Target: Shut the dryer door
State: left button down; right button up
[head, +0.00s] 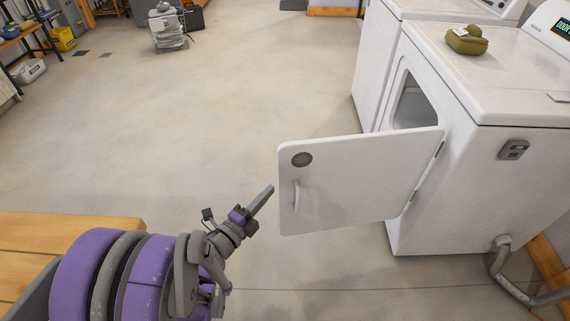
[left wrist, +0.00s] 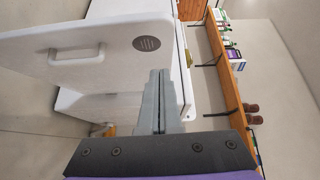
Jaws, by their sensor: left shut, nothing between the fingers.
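The dryer (head: 500,170) stands at the right in the head view. Its white door (head: 350,185) is wide open, swung out toward the left with its hinge side on the dryer. The door has a handle (head: 300,197) and a round dark grille. Part of the dark opening (head: 408,103) shows behind it. My left gripper (head: 264,198) is shut and empty, just left of the door's free edge, and seems apart from it. In the left wrist view the shut fingers (left wrist: 160,100) point toward the door (left wrist: 75,50), whose face fills the upper left. My right gripper is not in view.
A second white machine (head: 366,60) stands behind the dryer. An olive object (head: 466,40) lies on the dryer top. A grey pipe (head: 505,270) is at the lower right, a wooden surface (head: 60,232) at the lower left. The floor left of the door is clear.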

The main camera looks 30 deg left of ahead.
pick_arm(q)
send_near(294, 154)
jog(key=w+d, duration=0.3)
jog(key=shift+m+h, duration=0.3)
jog(key=shift+w+a+r+b, duration=0.1)
jog(key=shift+w+a+b, duration=0.7)
jog(key=shift+w+a, duration=0.65)
